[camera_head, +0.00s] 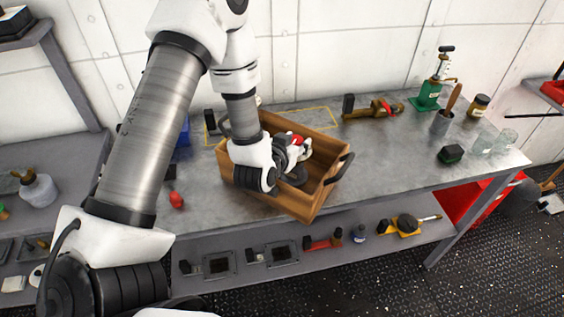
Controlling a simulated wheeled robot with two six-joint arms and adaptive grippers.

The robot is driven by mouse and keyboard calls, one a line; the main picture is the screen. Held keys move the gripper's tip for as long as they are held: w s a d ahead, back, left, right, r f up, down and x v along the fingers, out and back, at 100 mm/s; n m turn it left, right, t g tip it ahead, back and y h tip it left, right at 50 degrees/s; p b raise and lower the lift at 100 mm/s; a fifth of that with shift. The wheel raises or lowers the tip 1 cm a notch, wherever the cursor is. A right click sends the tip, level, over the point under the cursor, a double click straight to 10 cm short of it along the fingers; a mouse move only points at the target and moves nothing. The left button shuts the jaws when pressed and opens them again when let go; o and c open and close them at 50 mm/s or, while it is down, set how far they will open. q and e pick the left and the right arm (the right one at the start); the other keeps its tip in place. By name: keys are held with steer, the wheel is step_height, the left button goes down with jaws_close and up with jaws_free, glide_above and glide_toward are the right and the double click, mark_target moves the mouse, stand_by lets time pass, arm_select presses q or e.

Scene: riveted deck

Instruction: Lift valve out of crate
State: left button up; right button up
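A wooden crate (318,189) with dark handles stands on the grey metal workbench, turned at an angle. My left arm reaches down over its near left side. My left gripper (292,158) is inside or just above the crate, and my own wrist hides much of it. A small red part (298,140) shows right by the fingers; it may belong to the valve, but most of that thing is hidden. I cannot tell whether the fingers are open or shut on it, or whether it touches the crate floor. My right gripper is not in view.
A brass fitting with red (379,108) lies behind the crate near a yellow outline (320,111). The bench right of the crate is clear.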

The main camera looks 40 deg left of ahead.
arm_select(q)
jaws_close()
steer(key=shift+s, duration=0.1)
steer(key=shift+r, duration=0.15)
